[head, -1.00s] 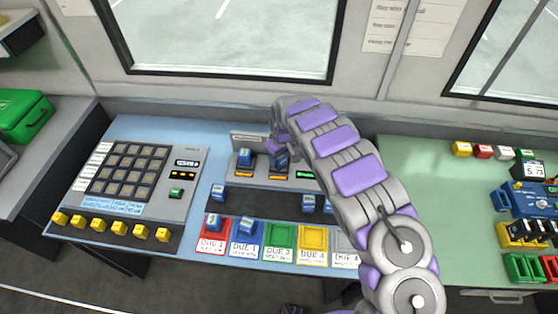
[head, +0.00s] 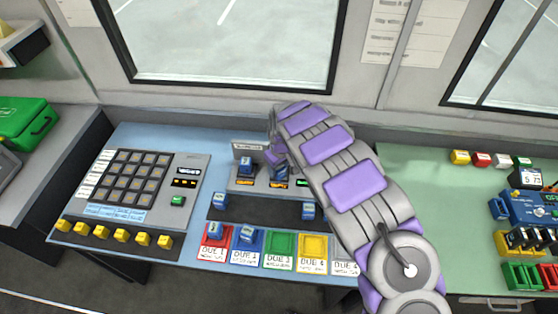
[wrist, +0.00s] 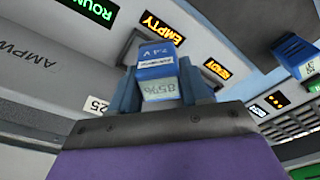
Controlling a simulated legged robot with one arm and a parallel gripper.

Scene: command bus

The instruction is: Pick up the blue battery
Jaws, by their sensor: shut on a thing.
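A blue battery (wrist: 158,65) with a display reading 85% is between the fingers of my gripper (wrist: 160,95) in the wrist view. My gripper is shut on it. The battery is in front of a grey charger slot marked EMPTY; I cannot tell whether it still touches the slot. In the head view the held battery (head: 279,172) shows just below my gripper (head: 276,152), at the grey charger (head: 240,188). Another blue battery (head: 246,166) stands in the charger to its left, and it also shows at the right of the wrist view (wrist: 297,54).
Blue batteries stand on the dark strip, left (head: 219,200) and right (head: 308,210). The green tray (head: 280,245) and yellow tray (head: 313,246) look empty. A keypad panel (head: 130,180) is left.

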